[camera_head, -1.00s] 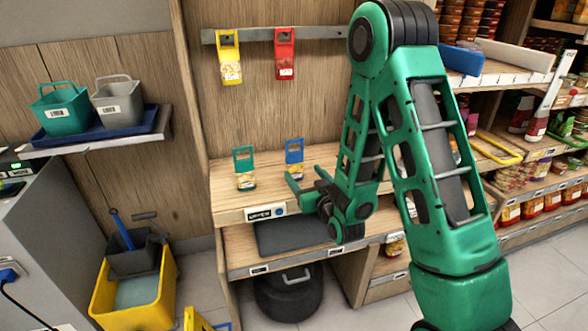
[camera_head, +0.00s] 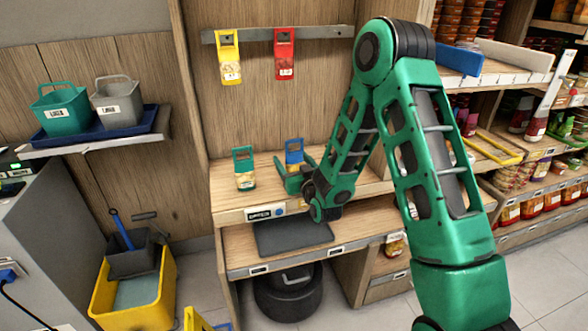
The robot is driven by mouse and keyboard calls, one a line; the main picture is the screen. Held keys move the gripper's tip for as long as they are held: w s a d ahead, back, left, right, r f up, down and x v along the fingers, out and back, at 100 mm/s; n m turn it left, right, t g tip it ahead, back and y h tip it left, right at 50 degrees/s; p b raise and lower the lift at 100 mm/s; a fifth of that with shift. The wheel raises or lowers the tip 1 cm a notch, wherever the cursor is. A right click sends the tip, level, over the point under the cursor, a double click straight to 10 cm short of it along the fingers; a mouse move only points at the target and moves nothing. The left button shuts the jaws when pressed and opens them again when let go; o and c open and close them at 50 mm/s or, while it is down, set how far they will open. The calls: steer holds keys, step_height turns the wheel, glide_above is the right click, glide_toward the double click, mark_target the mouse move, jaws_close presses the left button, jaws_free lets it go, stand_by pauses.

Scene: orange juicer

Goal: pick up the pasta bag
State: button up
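Several bags are in view, and I cannot tell by label which is the pasta bag. A blue-topped bag (camera_head: 294,150) stands on the wooden shelf, its lower part partly hidden by my gripper. A green-topped bag (camera_head: 244,169) stands to its left. A yellow bag (camera_head: 229,58) and a red bag (camera_head: 285,54) hang on the rail above. My gripper (camera_head: 294,163) is open, with its green fingers apart at either side of the blue-topped bag's lower part. I cannot tell whether they touch it.
The wooden shelf (camera_head: 225,195) has a front edge with a label. A dark flat mat (camera_head: 290,238) lies on the lower shelf. Stocked shelves (camera_head: 540,190) are at right. A yellow bucket (camera_head: 130,300) stands on the floor at left.

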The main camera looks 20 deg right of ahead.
steer(key=shift+w+a, duration=0.1)
steer(key=shift+w, duration=0.6)
steer(key=shift+c, duration=0.6)
steer(key=c, duration=1)
steer(key=shift+r, duration=0.1)
